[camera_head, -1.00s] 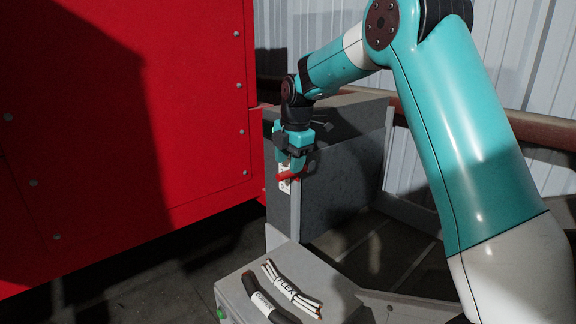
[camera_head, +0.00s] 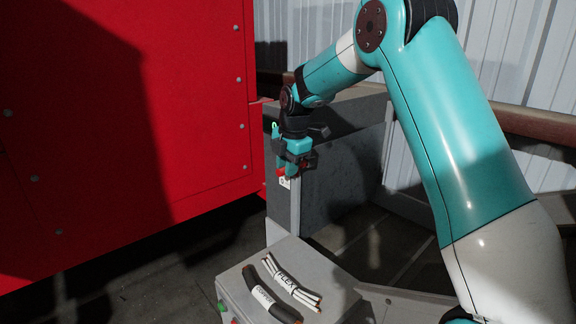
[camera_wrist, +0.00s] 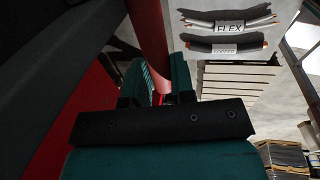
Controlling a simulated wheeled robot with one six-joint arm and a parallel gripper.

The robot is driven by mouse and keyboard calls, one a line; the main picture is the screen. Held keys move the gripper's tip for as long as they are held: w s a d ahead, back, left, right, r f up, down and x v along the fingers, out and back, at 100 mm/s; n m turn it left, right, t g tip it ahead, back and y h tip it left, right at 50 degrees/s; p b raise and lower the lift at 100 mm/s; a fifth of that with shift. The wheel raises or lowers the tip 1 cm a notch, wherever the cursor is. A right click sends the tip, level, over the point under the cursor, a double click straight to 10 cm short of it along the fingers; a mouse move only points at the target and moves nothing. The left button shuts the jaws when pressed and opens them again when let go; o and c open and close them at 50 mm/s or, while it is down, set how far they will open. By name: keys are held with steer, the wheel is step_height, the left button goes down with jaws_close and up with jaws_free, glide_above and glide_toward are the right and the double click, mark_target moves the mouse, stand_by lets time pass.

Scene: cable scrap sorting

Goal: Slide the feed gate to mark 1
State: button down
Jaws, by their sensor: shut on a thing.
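My gripper (camera_head: 286,172) is shut on the red handle (camera_head: 281,173) of the feed gate, at the front edge of the grey housing (camera_head: 340,175). In the wrist view the red handle (camera_wrist: 149,45) runs down between the two teal fingers (camera_wrist: 160,95). A white marked plate (camera_head: 285,183) shows just below the handle. Its numbers are too small to read, and my gripper hides its upper part. The gate's exact mark cannot be told.
A large red panel (camera_head: 120,110) stands close on the left. Below the gate, a grey bench (camera_head: 255,270) holds a cable labelled FLEX (camera_head: 290,283) and a dark cable labelled COPPER (camera_head: 268,301). A rusty pipe (camera_head: 535,125) runs along the back wall.

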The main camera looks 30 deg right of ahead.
step_height(320, 180, down, 3)
steer(key=shift+r+b, duration=0.1)
steer(key=shift+b, duration=0.7)
steer(key=shift+r, duration=0.15)
steer(key=c, duration=1)
jaws_free()
steer(key=shift+o, duration=0.2)
steer(key=shift+r, duration=0.15)
steer(key=s+r+b, duration=0.2)
steer(key=s+r, duration=0.1)
steer(key=r, duration=1.4)
steer(key=shift+s+d, duration=0.15)
steer(key=shift+d, duration=0.2)
steer(key=shift+f, duration=0.1)
